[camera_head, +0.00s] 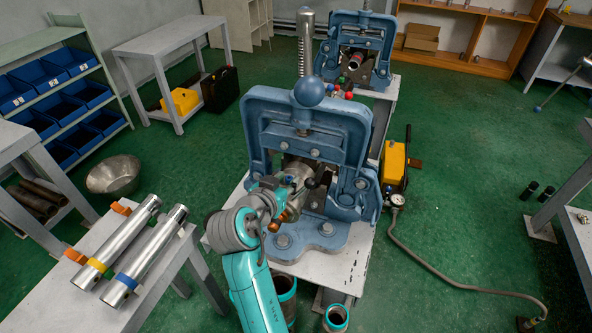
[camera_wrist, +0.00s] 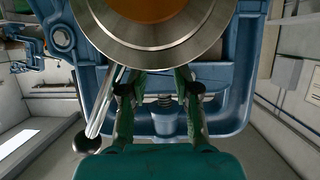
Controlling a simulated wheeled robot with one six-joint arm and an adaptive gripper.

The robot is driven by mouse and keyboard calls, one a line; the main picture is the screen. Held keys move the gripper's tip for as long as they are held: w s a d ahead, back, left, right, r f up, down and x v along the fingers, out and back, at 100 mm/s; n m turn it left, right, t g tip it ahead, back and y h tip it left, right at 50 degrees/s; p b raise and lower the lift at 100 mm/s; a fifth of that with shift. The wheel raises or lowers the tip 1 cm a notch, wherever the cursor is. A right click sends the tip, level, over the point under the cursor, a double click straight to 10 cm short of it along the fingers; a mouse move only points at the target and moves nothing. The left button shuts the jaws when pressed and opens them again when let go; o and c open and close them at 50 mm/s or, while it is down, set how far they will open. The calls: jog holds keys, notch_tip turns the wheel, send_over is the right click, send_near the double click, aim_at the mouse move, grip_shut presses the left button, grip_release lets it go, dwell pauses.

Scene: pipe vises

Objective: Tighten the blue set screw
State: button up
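The near blue pipe vise (camera_head: 255,135) stands on a white bench and holds a metal flanged piece (camera_head: 298,172) in its opening. In the wrist view the piece shows as a large steel disc (camera_wrist: 150,52) with an orange-brown centre. A small blue spot (camera_head: 289,181) at the piece in the head view may be the blue set screw; it is too small to be sure. I cannot make out the screw in the wrist view. My gripper (camera_wrist: 156,80) has its two green fingers apart, just under the disc's rim, with nothing seen between them. In the head view my gripper (camera_head: 288,200) is at the vise's front.
A steel handle with a dark ball (camera_wrist: 88,142) passes left of my fingers. A second blue vise (camera_head: 355,45) stands behind. Two steel pipes (camera_head: 148,250) lie on the left table. A yellow pump (camera_head: 394,162) with a hose is at the right.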

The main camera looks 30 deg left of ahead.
jog(key=shift+w, duration=0.15)
grip_shut()
jog(key=shift+a+m+h, duration=0.2)
jog(key=shift+m+h, duration=0.4)
jog(key=shift+h, duration=0.1)
jog(key=shift+m+h, duration=0.6)
jog(key=shift+h, duration=0.1)
grip_release()
notch_tip(320, 180, up, 10)
